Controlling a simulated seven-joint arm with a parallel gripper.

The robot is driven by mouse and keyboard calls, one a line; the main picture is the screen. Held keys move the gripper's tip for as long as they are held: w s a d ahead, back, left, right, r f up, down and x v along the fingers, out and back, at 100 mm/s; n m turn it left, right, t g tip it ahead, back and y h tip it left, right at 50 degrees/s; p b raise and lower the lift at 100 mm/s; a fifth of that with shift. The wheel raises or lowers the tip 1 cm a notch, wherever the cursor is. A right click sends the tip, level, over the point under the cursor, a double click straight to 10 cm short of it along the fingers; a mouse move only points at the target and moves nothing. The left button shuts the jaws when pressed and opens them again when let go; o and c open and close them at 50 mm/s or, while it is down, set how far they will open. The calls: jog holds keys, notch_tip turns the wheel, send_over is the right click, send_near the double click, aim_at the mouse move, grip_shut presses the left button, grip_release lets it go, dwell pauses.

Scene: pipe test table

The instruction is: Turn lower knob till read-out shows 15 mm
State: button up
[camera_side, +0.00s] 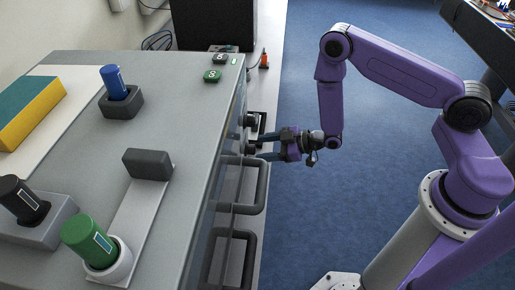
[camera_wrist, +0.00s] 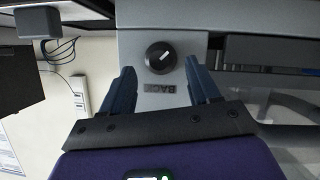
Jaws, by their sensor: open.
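In the side view, two dark knobs stick out from the front of the grey cabinet; the lower knob (camera_side: 251,148) is nearer the camera than the other knob (camera_side: 248,120). My gripper (camera_side: 263,147) is open, its blue fingers pointing at the lower knob. In the wrist view, a round black knob (camera_wrist: 160,57) with a white pointer line shows between the open fingertips of my gripper (camera_wrist: 160,64). Gaps show on both sides, and I cannot tell how far the tips reach around it. A label reading BACK, upside down, is beside it. No millimetre read-out is legible in either view.
Dark handles (camera_side: 249,190) project from the cabinet front close to my gripper. On the cabinet top (camera_side: 190,110) stand a blue cylinder (camera_side: 114,83), a green cylinder (camera_side: 90,242) and a black cylinder (camera_side: 22,200) in holders. The blue floor (camera_side: 320,220) right of the cabinet is open.

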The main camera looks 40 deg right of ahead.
aim_at(251, 149)
jog(key=shift+x, duration=1.5)
jog(key=c, duration=1)
jog(key=shift+c, duration=0.2)
